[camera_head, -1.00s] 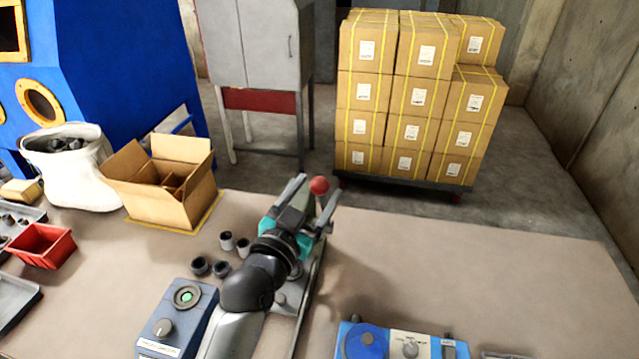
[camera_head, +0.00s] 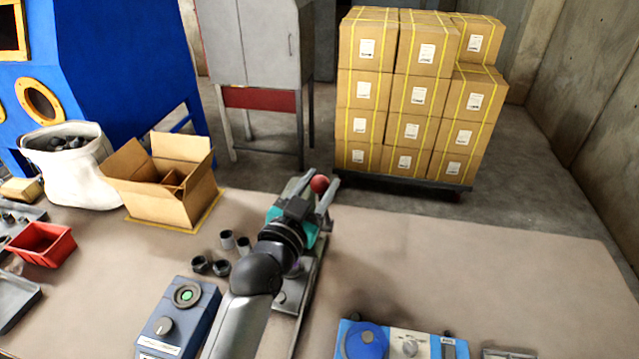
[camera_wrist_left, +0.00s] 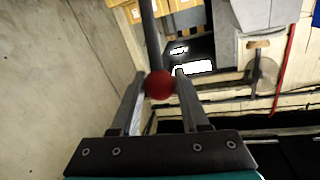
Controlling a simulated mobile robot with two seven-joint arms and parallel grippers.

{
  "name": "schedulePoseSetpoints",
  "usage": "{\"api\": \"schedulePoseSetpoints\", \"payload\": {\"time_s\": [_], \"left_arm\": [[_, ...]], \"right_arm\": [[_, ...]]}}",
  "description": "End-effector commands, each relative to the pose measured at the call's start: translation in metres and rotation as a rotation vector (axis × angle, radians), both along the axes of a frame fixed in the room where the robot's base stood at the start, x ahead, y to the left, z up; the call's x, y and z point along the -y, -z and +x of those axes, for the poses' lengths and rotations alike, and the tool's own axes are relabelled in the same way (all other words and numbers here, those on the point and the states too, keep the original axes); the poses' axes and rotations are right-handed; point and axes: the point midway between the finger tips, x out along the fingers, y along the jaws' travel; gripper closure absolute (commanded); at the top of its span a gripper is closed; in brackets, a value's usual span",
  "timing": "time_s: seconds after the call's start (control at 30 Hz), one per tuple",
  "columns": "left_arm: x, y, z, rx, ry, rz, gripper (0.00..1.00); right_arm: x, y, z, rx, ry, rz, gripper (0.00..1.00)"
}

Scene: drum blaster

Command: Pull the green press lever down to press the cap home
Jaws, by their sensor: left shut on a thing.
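A round red knob (camera_head: 319,184) sits between the fingertips of my left gripper (camera_head: 321,180) near the back edge of the table. The knob also shows in the left wrist view (camera_wrist_left: 160,85), with a finger touching or nearly touching each side. My left gripper is shut on it. A dark shaft (camera_wrist_left: 152,35) runs up from the knob in the wrist view. No green lever arm can be made out. A grey metal base (camera_head: 290,298) lies under my left arm, which hides most of the press and any cap. My right gripper is not in view.
Several dark cylindrical parts (camera_head: 221,268) and a blue control box (camera_head: 180,320) with a green button stand left of my arm. An open carton (camera_head: 165,190) and red bin (camera_head: 42,245) are farther left. A blue device (camera_head: 362,340) is front right.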

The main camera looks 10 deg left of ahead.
Motion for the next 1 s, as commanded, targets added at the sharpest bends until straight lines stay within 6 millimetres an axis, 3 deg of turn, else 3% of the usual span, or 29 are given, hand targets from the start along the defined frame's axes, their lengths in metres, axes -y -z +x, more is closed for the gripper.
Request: {"api": "schedulePoseSetpoints", "payload": {"time_s": [0.03, 0.23, 1.0], "left_arm": [[-0.0002, 0.0001, -0.0001, 0.000, 0.000, 0.000, 0.79], [-0.0003, 0.0000, -0.0001, 0.000, 0.000, 0.001, 1.00], [-0.0005, -0.0001, 0.0000, 0.000, -0.001, 0.001, 1.00]], "right_arm": [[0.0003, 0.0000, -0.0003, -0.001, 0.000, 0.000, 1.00], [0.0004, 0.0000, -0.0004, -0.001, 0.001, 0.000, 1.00], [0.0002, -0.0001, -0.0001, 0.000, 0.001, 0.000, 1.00]]}}
